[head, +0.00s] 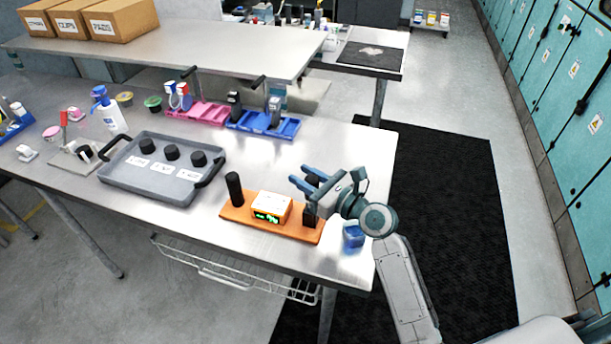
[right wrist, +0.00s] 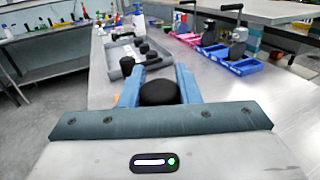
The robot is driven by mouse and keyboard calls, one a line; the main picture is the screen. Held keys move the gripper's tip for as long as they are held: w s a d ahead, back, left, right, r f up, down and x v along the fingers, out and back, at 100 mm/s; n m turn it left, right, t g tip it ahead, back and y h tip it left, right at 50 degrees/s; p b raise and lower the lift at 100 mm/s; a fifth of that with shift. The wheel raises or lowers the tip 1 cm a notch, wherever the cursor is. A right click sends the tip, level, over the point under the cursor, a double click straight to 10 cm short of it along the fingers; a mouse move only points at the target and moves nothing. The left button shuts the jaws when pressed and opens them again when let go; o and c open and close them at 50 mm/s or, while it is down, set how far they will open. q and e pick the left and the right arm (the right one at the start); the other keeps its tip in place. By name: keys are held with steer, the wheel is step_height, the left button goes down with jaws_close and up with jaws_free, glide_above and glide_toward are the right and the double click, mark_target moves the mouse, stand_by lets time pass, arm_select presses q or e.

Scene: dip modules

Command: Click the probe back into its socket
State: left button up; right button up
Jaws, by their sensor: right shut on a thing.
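An orange base (head: 270,228) lies near the front right of the steel table. It carries a white unit (head: 272,205) with a lit green display, a black upright cylinder (head: 235,189) at its left end and a black block (head: 309,216) at its right end. My right gripper (head: 303,182) is above the right end. In the right wrist view, its blue fingers (right wrist: 158,88) are shut on a black round-topped piece, likely the probe (right wrist: 158,93). The probe's lower end is hidden, so I cannot tell whether it touches the block. My left gripper is not in view.
A grey tray (head: 150,188) with black knobs is to the left. Pink (head: 203,113) and blue bins (head: 262,124) stand behind. Bare table lies between.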

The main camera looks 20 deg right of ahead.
steer(key=shift+f+b, duration=1.15)
steer(key=shift+f, duration=1)
steer(key=shift+c, duration=0.5)
stand_by(0.6)
steer(key=o, duration=1.7)
steer(key=shift+r, duration=0.1)
step_height(320, 180, up, 9)
steer(key=p, duration=1)
steer(key=shift+p, duration=0.35)
